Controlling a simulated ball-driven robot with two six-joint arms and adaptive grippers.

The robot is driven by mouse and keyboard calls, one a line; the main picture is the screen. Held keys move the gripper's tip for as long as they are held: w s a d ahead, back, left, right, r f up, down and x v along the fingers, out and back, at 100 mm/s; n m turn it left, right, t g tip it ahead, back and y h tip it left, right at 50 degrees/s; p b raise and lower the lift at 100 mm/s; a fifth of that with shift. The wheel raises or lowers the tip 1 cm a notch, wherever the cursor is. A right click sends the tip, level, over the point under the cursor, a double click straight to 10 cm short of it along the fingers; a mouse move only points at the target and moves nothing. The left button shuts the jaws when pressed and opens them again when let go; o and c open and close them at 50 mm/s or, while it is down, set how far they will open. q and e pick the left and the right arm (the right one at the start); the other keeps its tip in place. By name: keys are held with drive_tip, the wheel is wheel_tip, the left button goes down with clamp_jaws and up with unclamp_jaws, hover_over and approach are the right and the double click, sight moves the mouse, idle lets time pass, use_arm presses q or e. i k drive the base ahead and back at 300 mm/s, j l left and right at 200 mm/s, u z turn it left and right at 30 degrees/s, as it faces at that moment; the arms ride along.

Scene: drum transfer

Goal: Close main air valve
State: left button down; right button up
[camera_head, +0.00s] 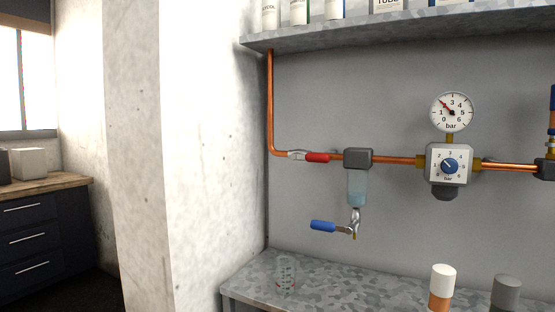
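A valve with a red handle (317,157) sits in the copper pipe (389,159) on the grey wall. Its red handle lies along the pipe, pointing right. A valve with a blue handle (322,226) hangs below the clear filter bowl (356,188); its handle points left, roughly level. Part of another blue handle (553,98) stands upright at the right edge, cut off by the frame. No label tells which one is the main air valve. Neither of my grippers is in view.
A shelf (400,27) overhangs the pipes. Below, a bench (330,280) holds a small glass beaker (285,275). Two capped cylinders (441,288) show at the bottom right.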

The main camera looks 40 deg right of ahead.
sight(310, 157)
drive_tip(key=z, duration=1.5)
